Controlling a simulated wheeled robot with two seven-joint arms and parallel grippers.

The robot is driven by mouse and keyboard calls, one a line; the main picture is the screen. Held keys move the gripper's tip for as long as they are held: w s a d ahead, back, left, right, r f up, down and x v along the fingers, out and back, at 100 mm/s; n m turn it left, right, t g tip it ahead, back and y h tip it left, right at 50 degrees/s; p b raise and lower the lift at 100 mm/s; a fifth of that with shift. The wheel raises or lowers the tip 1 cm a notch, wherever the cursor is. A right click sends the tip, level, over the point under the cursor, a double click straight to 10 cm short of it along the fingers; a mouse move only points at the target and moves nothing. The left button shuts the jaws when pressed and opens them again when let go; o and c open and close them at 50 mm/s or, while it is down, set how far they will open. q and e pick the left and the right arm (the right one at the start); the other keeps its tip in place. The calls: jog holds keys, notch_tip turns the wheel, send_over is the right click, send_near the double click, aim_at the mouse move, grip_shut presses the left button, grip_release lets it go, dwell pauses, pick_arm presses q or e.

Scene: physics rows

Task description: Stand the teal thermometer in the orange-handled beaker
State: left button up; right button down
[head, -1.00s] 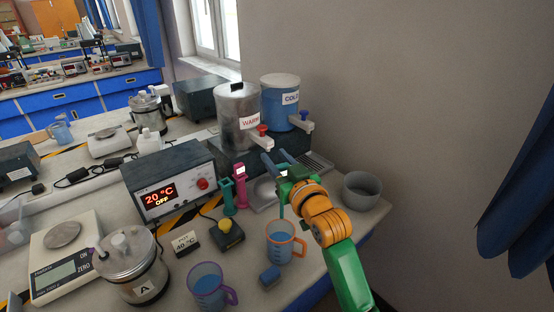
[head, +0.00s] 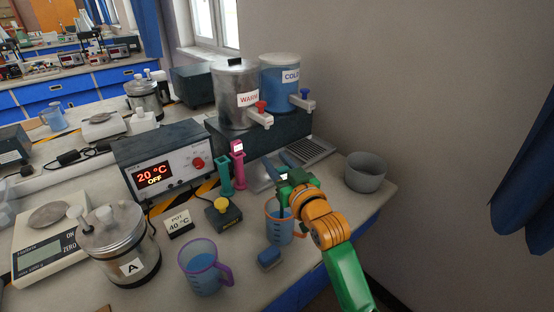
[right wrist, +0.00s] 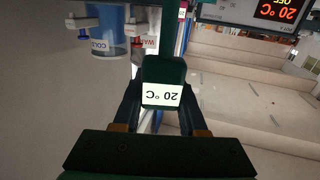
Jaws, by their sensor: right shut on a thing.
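My right gripper (head: 281,172) is shut on the teal thermometer, just above the orange-handled beaker (head: 281,230). The thermometer's dark teal head, with a white 20 °C display, shows between the fingers in the right wrist view (right wrist: 163,72). In the head view its thin teal stem (head: 281,207) points down at the beaker's mouth, and its lower end seems to be inside the rim. The hand partly hides the beaker's far rim, and the stem's tip cannot be made out. My left gripper is not in view.
A teal holder (head: 224,176) and a pink thermometer (head: 238,160) stand behind left. A grey bowl (head: 365,173) is at the right. The dispensers (head: 281,85) stand at the back.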

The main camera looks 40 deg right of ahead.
jog(key=shift+f+b, duration=0.4)
jog(key=shift+f, duration=0.55)
jog(key=shift+c, duration=1.9)
grip_release()
jog(key=shift+s, duration=0.15)
jog(key=s+a+b, duration=0.1)
jog(key=s, duration=0.5)
jog(key=shift+s+a, duration=0.15)
jog(key=shift+s, duration=0.25)
